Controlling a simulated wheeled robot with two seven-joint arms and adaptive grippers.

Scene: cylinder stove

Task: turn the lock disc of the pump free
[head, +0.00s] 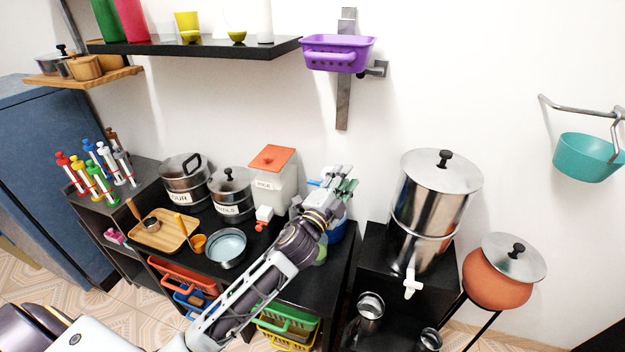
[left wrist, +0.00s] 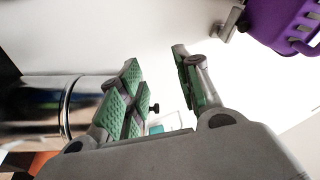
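My left gripper (head: 338,186) is above the right end of the dark counter, with its fingers pointing up and away. In the left wrist view its two green-padded fingers (left wrist: 160,95) stand apart with nothing held between them. A blue rounded body (head: 337,233) is mostly hidden behind my left wrist, and a small light-blue piece (head: 314,183) shows just left of the fingers. I cannot tell whether either belongs to the pump. The lock disc cannot be made out in either view. My right gripper is not in view.
A steel dispenser (head: 424,210) with a tap stands right of the gripper, and a clay pot (head: 495,279) beyond it. An orange-lidded canister (head: 274,180) stands left. A purple basket (head: 338,53) hangs above. A wooden tray (head: 166,233) and pots occupy the counter's left side.

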